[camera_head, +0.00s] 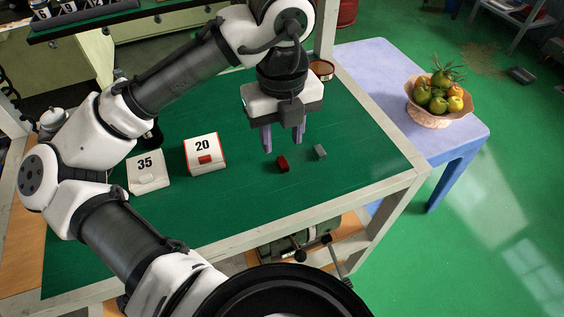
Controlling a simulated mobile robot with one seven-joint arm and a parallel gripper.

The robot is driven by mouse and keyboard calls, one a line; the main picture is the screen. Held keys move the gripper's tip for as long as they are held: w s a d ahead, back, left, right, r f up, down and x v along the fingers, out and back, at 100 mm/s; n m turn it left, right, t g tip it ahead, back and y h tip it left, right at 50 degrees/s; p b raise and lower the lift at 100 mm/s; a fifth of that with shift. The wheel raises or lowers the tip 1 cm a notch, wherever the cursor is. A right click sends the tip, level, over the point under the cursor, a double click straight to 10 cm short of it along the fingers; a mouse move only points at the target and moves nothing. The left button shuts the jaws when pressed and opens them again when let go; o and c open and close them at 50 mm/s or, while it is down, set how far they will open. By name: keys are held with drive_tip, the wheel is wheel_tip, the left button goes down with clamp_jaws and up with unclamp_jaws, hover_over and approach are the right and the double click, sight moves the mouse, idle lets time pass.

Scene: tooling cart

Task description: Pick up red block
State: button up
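The red block (282,164) lies on the green top of the tooling cart (235,208), right of the middle. My gripper (283,145) hangs above the cart top, pointing down. Its two purple fingers are apart with nothing visible between them, and the red block shows just below and between them in the picture. The exact height of the fingertips over the block is hard to tell.
A grey block (320,152) lies close to the right of the red one. Boxes numbered 35 (148,172) and 20 (205,153) stand to the left. A round tin (321,69) is behind. A fruit bowl (428,117) stands on a separate blue table (376,62).

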sight(284, 164)
drive_tip(key=shift+w+d+f, duration=0.1)
drive_tip(key=shift+f, duration=1.65)
drive_tip(key=shift+w+d+f, duration=0.1)
drive_tip(key=shift+f, duration=1.65)
drive_tip(key=shift+c, duration=0.3)
clamp_jaws()
